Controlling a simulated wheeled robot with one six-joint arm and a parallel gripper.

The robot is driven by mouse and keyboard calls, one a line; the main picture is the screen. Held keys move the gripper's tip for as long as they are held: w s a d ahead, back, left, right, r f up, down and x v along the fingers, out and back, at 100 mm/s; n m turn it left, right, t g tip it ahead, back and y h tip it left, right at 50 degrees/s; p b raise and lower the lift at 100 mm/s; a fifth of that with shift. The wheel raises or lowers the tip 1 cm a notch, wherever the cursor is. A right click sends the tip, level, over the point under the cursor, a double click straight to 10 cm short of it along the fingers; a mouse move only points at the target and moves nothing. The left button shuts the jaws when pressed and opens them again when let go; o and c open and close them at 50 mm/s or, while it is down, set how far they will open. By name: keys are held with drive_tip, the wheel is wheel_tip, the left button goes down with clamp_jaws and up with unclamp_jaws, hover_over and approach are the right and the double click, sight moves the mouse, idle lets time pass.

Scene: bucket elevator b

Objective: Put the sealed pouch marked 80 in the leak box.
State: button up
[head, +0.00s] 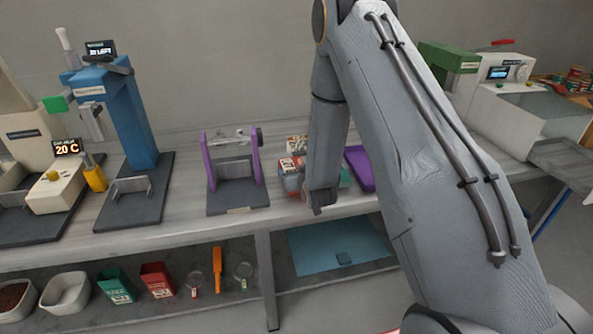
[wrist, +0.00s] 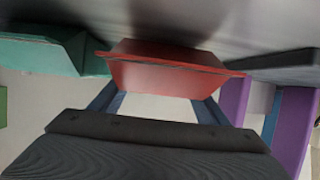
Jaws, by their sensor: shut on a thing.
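A red pouch (wrist: 165,76) is between the two blue fingers of my gripper (wrist: 158,106) in the wrist view. My gripper is shut on it. In the head view a red-and-white labelled packet (head: 290,163) shows on the bench beside my arm; I cannot read a number on it. My arm hides much of that spot. A teal pouch-like thing (wrist: 45,52) lies beside the red one in the wrist view. No box marked as the leak box can be read. A pale machine (head: 545,105) with a screen and a greyish chamber stands at the far right.
A purple stand (head: 233,168) is left of my gripper; its uprights show in the wrist view (wrist: 292,125). A blue tower (head: 128,115) and temperature unit (head: 55,190) stand further left. A purple piece (head: 359,166) lies behind my arm. Bins and tools fill the lower shelf.

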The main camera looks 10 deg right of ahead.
drive_tip(key=shift+f, duration=0.2)
drive_tip(key=o, duration=0.8)
drive_tip(key=shift+f, duration=0.1)
drive_tip(key=shift+o, duration=0.2)
